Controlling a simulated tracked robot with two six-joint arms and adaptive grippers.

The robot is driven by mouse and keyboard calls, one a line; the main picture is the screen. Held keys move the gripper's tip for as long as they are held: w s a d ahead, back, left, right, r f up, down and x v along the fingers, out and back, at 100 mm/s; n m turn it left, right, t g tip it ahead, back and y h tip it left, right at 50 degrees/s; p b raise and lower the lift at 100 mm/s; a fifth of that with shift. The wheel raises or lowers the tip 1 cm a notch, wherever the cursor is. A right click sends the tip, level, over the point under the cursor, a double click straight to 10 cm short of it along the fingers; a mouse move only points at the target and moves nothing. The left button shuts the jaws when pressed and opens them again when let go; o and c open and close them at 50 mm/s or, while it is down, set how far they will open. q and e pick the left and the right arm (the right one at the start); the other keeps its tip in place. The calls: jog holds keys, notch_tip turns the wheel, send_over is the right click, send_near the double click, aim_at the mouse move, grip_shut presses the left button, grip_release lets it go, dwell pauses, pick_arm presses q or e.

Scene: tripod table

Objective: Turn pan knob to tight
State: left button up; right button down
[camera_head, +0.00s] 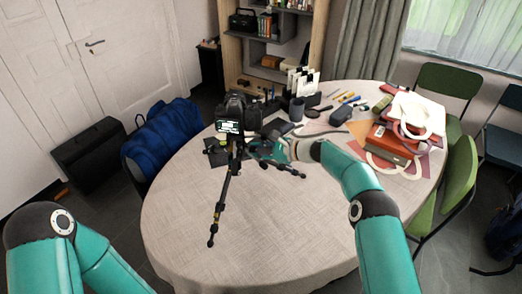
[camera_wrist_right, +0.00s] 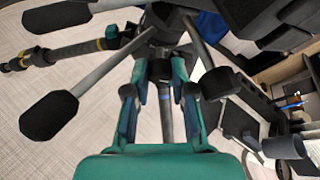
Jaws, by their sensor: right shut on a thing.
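The tripod (camera_head: 228,182) stands on the round table with a black camera (camera_head: 232,112) on top, its lit screen facing me. My right gripper (camera_head: 262,149) reaches the tripod head from the right in the head view. In the right wrist view the right gripper's fingers (camera_wrist_right: 160,95) are on both sides of the pan knob (camera_wrist_right: 160,70), a dark knob with a grey stem, and are shut on it. Dark-ended handles (camera_wrist_right: 50,120) of the tripod head stick out around it. The knob's turn angle cannot be told. My left arm shows at lower left, its gripper out of view.
The table (camera_head: 190,230) is clear at the front. A blue bag (camera_head: 165,130) is on a chair at left. Green chairs (camera_head: 460,180) stand at right.

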jog(key=shift+s+a+f, duration=0.1)
jog(key=shift+f, duration=0.15)
jog(key=c, duration=1.2)
grip_release()
jog(key=shift+c, duration=0.2)
jog(key=shift+r, duration=0.1)
jog(key=shift+r, duration=0.1)
jog(key=v, duration=0.7)
jog(key=shift+d, duration=0.4)
jog(key=shift+s, duration=0.1)
